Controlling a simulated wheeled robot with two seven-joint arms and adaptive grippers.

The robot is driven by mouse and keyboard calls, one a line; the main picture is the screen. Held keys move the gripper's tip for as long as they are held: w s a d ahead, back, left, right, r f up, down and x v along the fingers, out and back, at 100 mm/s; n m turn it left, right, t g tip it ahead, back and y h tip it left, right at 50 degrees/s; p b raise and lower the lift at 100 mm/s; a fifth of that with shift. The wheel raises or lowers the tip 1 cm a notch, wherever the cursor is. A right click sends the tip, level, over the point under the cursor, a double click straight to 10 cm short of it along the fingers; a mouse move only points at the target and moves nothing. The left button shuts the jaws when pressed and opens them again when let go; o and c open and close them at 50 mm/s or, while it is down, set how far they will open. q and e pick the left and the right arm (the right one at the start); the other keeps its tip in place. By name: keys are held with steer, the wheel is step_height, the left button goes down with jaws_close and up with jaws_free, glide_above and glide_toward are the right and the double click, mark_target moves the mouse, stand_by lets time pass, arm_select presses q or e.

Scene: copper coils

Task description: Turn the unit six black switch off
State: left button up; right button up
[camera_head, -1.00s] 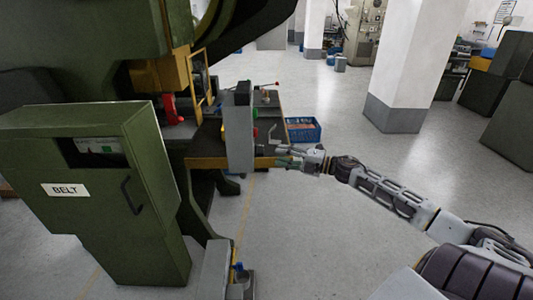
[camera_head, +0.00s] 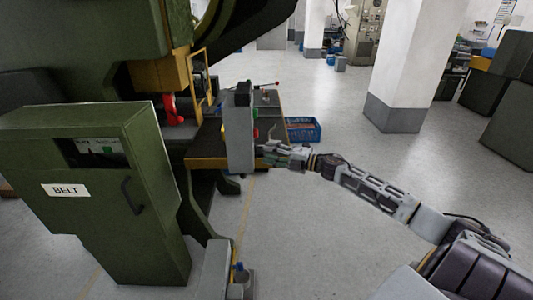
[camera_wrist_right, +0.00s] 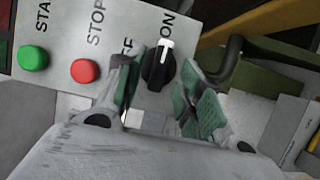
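The black switch (camera_wrist_right: 158,66) is a rotary knob with a white mark, on a grey control panel (camera_wrist_right: 120,20). In the right wrist view its white mark points up, toward the ON label (camera_wrist_right: 168,24); the OFF label is partly hidden by a finger. My right gripper (camera_wrist_right: 165,98) is open, with its green-padded fingers on either side of the knob; I cannot tell whether they touch it. In the head view my right gripper (camera_head: 268,153) is at the edge of the grey control box (camera_head: 239,130).
A red STOP button (camera_wrist_right: 85,70) and a green START button (camera_wrist_right: 33,57) sit left of the knob. A green BELT cabinet (camera_head: 90,230) stands at the left. A blue crate (camera_head: 303,136) is behind my gripper.

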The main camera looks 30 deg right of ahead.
steer(key=shift+x, duration=0.85)
steer(key=shift+c, duration=0.3)
jaws_close()
